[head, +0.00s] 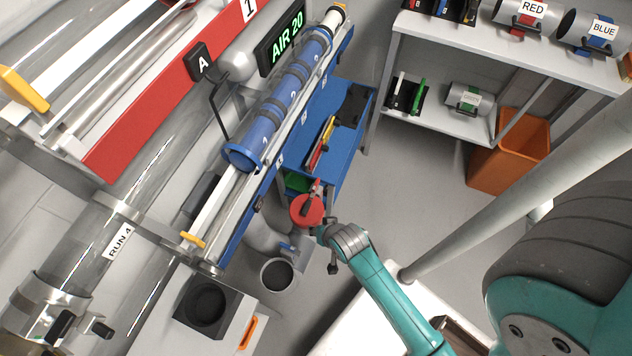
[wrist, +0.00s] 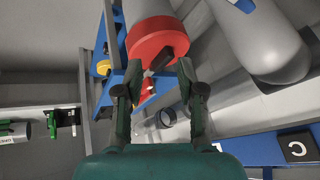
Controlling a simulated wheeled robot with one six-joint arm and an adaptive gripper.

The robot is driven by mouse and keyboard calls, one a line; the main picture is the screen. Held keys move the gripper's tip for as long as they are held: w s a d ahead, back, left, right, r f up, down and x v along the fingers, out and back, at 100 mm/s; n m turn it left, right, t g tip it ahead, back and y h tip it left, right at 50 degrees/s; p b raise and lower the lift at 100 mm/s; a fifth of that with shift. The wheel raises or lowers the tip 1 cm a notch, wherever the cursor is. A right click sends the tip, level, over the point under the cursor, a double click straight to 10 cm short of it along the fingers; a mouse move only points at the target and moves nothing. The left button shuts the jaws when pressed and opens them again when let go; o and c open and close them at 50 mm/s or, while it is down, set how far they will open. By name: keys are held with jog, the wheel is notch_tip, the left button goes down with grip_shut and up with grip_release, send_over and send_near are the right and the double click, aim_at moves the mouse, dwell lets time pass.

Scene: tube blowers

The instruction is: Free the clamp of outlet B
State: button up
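A red round cap (head: 306,211) with a dark lever across it sits below the blue tube in the head view. In the wrist view the red cap (wrist: 158,40) closes the end of a grey cylinder (wrist: 148,8), and the dark lever (wrist: 160,58) crosses its face. My gripper (head: 318,226) is close to the cap; in the wrist view its fingers (wrist: 160,74) stand apart, one either side of the lever. I cannot tell whether they touch it. No letter B is readable, so I cannot confirm this is outlet B.
A black plate marked A (head: 201,63) and one marked C (wrist: 298,149) show. A blue shelf (head: 345,160) holds coloured tools behind the cap. An orange bin (head: 510,150) is at the right; the floor between is clear.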

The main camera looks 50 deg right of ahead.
aim_at(316, 183)
jog(key=w+d+m+g, duration=0.1)
jog(key=w+d, duration=0.1)
jog(key=w+d+m+g, duration=0.1)
jog(key=w+d, duration=0.1)
jog(key=w, duration=0.1)
jog(key=w+d+m+g, duration=0.1)
jog(key=w+d, duration=0.1)
jog(key=w, duration=0.1)
jog(key=shift+w+d+f+y, duration=0.1)
jog(key=shift+w+d+y, duration=0.1)
jog(key=shift+d+y, duration=0.1)
jog(key=w+d+r+m+g+y, duration=0.1)
jog(key=w+d+r+m+g, duration=0.2)
jog(key=w+d+r, duration=0.25)
jog(key=f, duration=0.7)
jog(key=d+f, duration=0.1)
jog(key=f, duration=0.3)
jog(key=shift+s, duration=0.25)
jog(key=shift+r, duration=0.1)
grip_shut()
